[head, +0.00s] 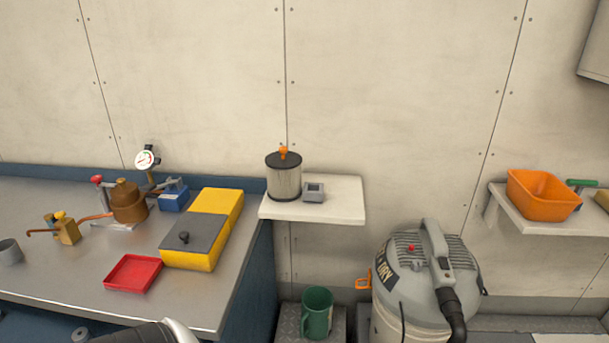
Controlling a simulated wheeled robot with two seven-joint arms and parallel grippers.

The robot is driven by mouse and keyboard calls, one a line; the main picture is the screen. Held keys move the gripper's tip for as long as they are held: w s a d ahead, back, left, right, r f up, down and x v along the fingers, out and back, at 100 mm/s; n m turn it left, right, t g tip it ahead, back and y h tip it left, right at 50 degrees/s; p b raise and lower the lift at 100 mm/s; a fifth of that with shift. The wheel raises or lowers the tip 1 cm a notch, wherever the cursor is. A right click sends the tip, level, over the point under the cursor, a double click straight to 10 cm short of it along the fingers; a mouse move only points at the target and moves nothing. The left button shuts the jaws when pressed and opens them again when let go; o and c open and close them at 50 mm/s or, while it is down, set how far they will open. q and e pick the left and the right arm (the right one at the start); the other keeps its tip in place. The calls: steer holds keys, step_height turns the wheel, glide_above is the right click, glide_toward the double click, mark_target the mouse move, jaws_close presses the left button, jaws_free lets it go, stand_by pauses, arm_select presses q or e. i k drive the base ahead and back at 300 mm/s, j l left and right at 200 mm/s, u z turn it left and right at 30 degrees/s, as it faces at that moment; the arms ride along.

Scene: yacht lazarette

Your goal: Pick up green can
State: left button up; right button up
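The green can (317,316) stands upright in the head view at the bottom centre, low down between the workbench and the grey vacuum. It looks like an open-topped cylinder on a dark grey low surface (289,321). A dark and white part of my own arm shows at the bottom left edge, over the front of the workbench. Neither of my gripper fingertips shows in the view, so both grippers are out of sight and apart from the visible part of the can.
The workbench (60,300) holds a red tray (133,273), a yellow box (190,260) and brass parts. A white shelf (345,205) with a filter canister (284,178) overhangs behind the can. The grey vacuum (412,290) stands close on its right. An orange bin (543,195) sits far right.

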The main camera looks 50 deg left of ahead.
mark_target(317, 301)
steer(key=i+j+u, duration=0.1)
steer(key=u, duration=1.4)
steer(key=l, duration=0.85)
steer(key=k+l+u, duration=0.1)
steer(key=l, duration=0.8)
